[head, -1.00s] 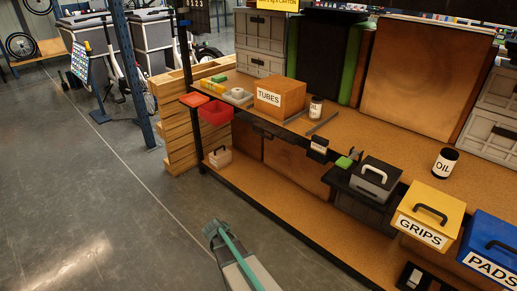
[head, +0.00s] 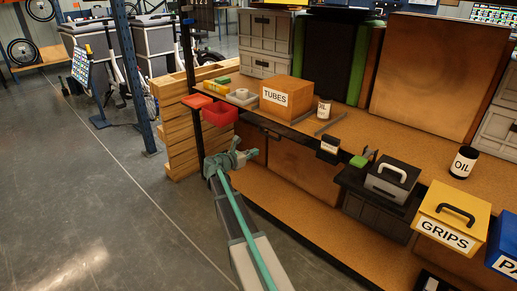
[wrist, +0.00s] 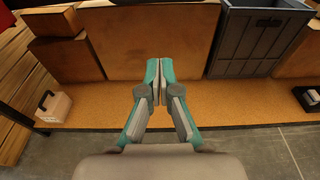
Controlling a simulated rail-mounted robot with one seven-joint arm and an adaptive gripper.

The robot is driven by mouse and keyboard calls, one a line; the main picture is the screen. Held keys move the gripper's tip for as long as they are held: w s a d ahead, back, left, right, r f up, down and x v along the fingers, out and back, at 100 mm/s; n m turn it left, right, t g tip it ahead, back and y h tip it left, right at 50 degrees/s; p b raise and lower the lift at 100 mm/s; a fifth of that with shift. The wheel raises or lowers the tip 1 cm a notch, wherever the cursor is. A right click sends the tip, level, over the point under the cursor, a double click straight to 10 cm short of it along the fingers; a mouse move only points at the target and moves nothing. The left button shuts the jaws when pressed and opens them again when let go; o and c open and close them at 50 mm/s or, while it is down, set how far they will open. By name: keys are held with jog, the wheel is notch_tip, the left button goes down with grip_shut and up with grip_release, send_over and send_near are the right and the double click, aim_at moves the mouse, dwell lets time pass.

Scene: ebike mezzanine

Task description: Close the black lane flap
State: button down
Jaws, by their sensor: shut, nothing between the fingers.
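No part is plainly marked as the black lane flap. A black upright panel (head: 337,58) between green sides stands at the back of the bench in the head view; I cannot tell if it is the flap or how far it is open. My gripper (head: 240,158) is in front of the bench's left end, below the red bin and well short of the black panel. In the wrist view my gripper's fingertips (wrist: 157,68) are together and empty, over the cork-coloured lower shelf (wrist: 195,113). The black panel is not in the wrist view.
The red bin (head: 220,114) hangs at the bench's left edge.

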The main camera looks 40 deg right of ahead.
jog(key=b+x, duration=0.2)
jog(key=x, duration=0.7)
jog(key=r, duration=0.3)
jog(key=shift+a+r, duration=0.2)
jog(key=shift+r, duration=0.2)
jog(key=shift+s+r+p, duration=0.1)
jog(key=shift+r+p, duration=0.1)
jog(key=shift+p, duration=0.25)
jog(key=shift+a+y+p, duration=0.1)
jog(key=shift+y+p, duration=0.2)
jog(key=shift+p, duration=0.4)
